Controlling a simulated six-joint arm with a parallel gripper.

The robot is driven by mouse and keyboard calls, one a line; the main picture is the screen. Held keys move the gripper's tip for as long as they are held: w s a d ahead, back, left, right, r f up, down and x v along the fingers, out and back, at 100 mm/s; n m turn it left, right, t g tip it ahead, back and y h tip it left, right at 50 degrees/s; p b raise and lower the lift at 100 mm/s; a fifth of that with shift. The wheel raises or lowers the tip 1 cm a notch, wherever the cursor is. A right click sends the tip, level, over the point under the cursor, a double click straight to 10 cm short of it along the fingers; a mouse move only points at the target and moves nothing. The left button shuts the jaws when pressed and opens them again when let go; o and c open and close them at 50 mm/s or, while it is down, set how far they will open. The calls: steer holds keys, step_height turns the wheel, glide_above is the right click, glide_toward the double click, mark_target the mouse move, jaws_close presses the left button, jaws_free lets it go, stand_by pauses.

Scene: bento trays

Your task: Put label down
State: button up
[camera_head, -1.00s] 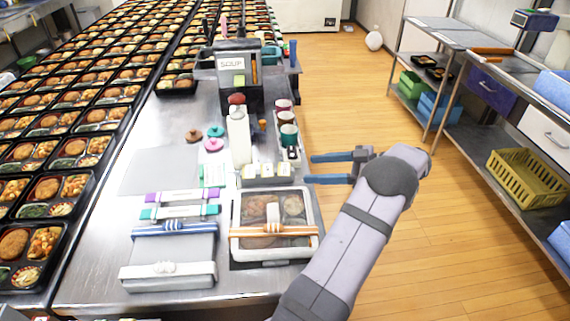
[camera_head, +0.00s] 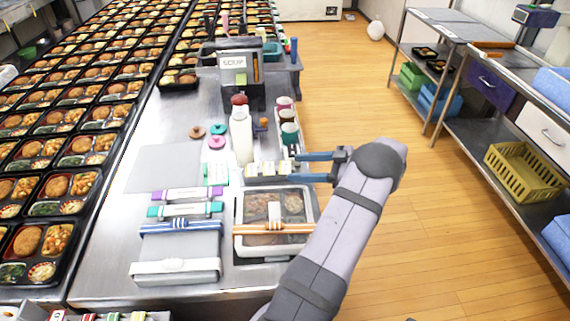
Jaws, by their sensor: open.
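A small pale label (camera_head: 275,211) lies on the clear lid of the bento tray (camera_head: 238,222), above the orange-and-white band (camera_head: 272,228) across that tray. My gripper (camera_head: 296,168) is to the upper right of the label, by the right edge of the counter. Its two blue fingers are apart, with nothing seen between them. The fingertips are close to the right end of a holder with several pale labels (camera_head: 267,170); whether they touch it I cannot tell. My forearm runs past the right side of the bento tray.
Left of the bento tray are a grey box (camera_head: 177,247) with bands and a bare grey mat (camera_head: 165,167). A white bottle (camera_head: 242,138), several small jars (camera_head: 288,128) and a SOUP stand (camera_head: 238,68) are behind. Filled bentos line the left.

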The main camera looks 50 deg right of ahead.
steer(key=shift+p+x, duration=0.3)
steer(key=shift+x, duration=1)
steer(key=c, duration=0.8)
steer(key=shift+c, duration=0.4)
steer(key=shift+r, duration=0.15)
step_height(320, 180, up, 10)
steer(key=b, duration=0.2)
steer(key=shift+b, duration=0.4)
step_height(320, 180, up, 6)
steer(key=p, duration=0.6)
steer(key=shift+r+p, duration=0.15)
steer(key=shift+p, duration=0.15)
